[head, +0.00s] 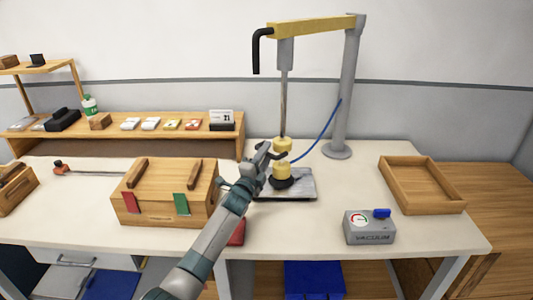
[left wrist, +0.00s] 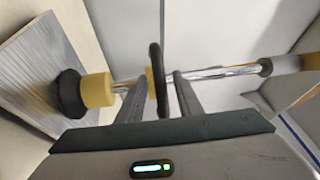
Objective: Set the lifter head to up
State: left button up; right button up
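The lifter hangs from a yellow boom (head: 312,27) on a grey post. Its thin rod (head: 284,100) runs down to a yellow collar (head: 283,144) and a yellow head (head: 282,170) with a black cup, low at a grey metal plate (head: 304,187). My left gripper (head: 268,158) is beside the rod, between collar and head. In the left wrist view, my left gripper (left wrist: 159,88) has its fingers apart, with a dark ring-like handle (left wrist: 157,75) and the yellow collar between them. Gaps show beside the handle. The yellow head (left wrist: 97,90) is left of the fingers. My right gripper is not in view.
A wooden box (head: 165,206) with red and green tabs stands left of my arm. A grey vacuum box (head: 369,228) with a blue switch (head: 382,213) and an empty wooden tray (head: 447,207) stand right. A blue hose (head: 320,133) hangs near the post.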

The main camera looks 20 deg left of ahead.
pick_arm(q)
jog(key=shift+w, duration=0.15)
grip_shut()
jog(key=shift+r, duration=0.15)
notch_tip(320, 180, up, 17)
jog(key=p, duration=0.9)
jog(key=shift+p, duration=0.35)
jog(key=shift+f, duration=0.2)
grip_release()
